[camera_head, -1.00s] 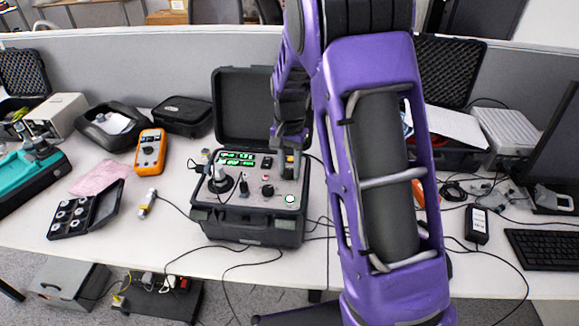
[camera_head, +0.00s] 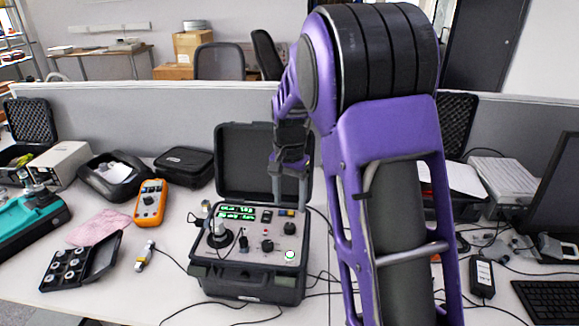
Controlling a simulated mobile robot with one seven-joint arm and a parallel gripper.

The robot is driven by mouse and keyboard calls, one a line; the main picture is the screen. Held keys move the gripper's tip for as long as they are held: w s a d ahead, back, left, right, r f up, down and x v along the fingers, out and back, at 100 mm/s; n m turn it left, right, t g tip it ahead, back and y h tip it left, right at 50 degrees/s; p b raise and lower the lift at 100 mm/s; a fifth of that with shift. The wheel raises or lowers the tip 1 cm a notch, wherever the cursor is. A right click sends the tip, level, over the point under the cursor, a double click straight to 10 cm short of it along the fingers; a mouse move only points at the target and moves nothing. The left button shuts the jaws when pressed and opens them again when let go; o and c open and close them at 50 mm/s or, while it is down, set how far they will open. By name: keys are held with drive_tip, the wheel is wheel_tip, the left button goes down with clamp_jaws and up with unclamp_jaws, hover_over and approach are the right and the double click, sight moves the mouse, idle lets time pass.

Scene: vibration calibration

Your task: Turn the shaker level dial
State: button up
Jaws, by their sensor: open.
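The open black case (camera_head: 250,283) stands on the table with its lid up. Its control panel holds green lit displays (camera_head: 237,212), a round black shaker (camera_head: 220,237) at the left, a black knob (camera_head: 267,245) at the front middle, another dark knob (camera_head: 289,228) at the right and a lit green-white button (camera_head: 289,256). I cannot read which knob is the shaker level dial. My gripper (camera_head: 289,203) points down over the back right of the panel, behind both knobs in the picture. Its two fingers are apart with nothing visible between them.
An orange multimeter (camera_head: 150,203), a black pouch (camera_head: 184,166) and a small black box of parts (camera_head: 80,262) lie left of the case. A low divider (camera_head: 120,108) runs behind. Cables lie around the case.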

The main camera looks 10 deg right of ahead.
wheel_tip(320, 180, up, 10)
drive_tip(key=shift+p, duration=0.4)
